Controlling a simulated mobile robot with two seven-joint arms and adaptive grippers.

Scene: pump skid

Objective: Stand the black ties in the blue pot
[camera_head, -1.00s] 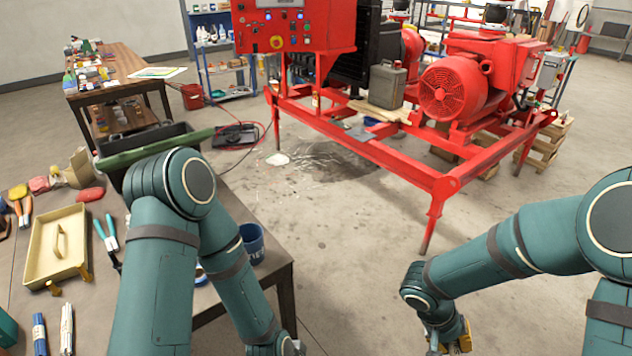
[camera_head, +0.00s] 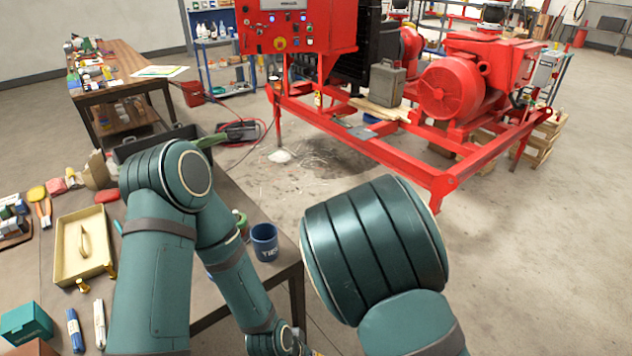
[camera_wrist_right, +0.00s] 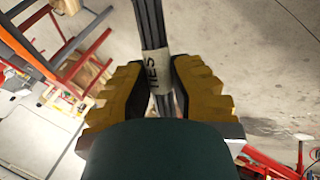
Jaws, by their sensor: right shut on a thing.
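The black ties (camera_wrist_right: 148,22) are a bundle of thin dark strips with a pale lettered band around it. They show in the right wrist view, and my right gripper (camera_wrist_right: 160,88) is shut on the bundle at the band. Floor shows behind the bundle in that view. The blue pot (camera_head: 265,243), with white lettering, stands upright near the right edge of the table in the head view. In the head view my right gripper is out of sight and its arm fills the lower middle.
A blue bundle (camera_head: 75,331) and a white bundle (camera_head: 99,323) lie on the table (camera_head: 208,312) near a cream tray (camera_head: 65,272). A green-topped item (camera_head: 241,222) stands beside the pot, partly behind my left arm.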

